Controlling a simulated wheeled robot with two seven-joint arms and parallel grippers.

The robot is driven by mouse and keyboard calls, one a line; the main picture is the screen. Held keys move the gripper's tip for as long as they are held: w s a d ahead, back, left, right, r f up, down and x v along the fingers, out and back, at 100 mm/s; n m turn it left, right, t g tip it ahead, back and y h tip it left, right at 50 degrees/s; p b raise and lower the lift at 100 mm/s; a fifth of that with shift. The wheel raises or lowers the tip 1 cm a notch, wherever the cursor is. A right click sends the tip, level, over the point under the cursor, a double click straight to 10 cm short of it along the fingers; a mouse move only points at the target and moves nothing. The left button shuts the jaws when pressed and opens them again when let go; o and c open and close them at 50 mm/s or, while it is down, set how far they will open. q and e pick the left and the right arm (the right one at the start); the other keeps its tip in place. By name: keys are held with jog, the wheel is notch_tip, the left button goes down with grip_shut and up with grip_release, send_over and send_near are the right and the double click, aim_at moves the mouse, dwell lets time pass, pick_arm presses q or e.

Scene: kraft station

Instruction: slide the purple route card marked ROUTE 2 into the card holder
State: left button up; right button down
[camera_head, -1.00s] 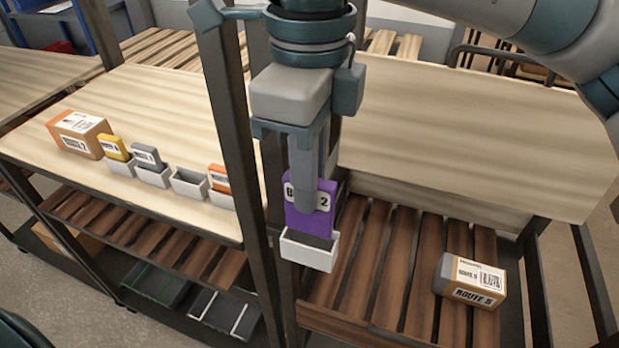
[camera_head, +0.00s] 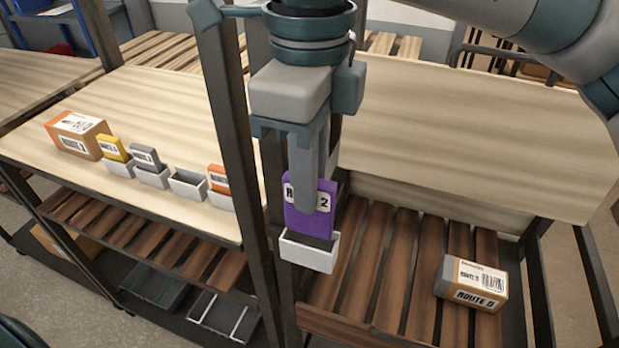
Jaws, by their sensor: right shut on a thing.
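The purple route card (camera_head: 312,223) is upright, with part of its label and a "2" showing beside my finger. My right gripper (camera_head: 312,208) points down and is shut on the card, covering the middle of its label. A white card holder (camera_head: 308,254) sits directly below, at the front of the right-hand rack. The card's lower edge is at the holder's opening, behind its front wall. I cannot tell how deep it sits. My left gripper is not in view.
Dark posts (camera_head: 238,150) stand just left of my right gripper. On the left table, an empty white holder (camera_head: 188,184) stands among holders with yellow, grey and orange cards. A cardboard box (camera_head: 470,283) lies on the right slatted shelf (camera_head: 385,260).

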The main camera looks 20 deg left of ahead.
aim_at(309, 231)
jog(key=shift+f+b, duration=2.3)
jog(key=shift+b, duration=0.3)
dwell(1.3)
jog(key=c, duration=1.7)
grip_release()
jog(key=shift+r, duration=0.2)
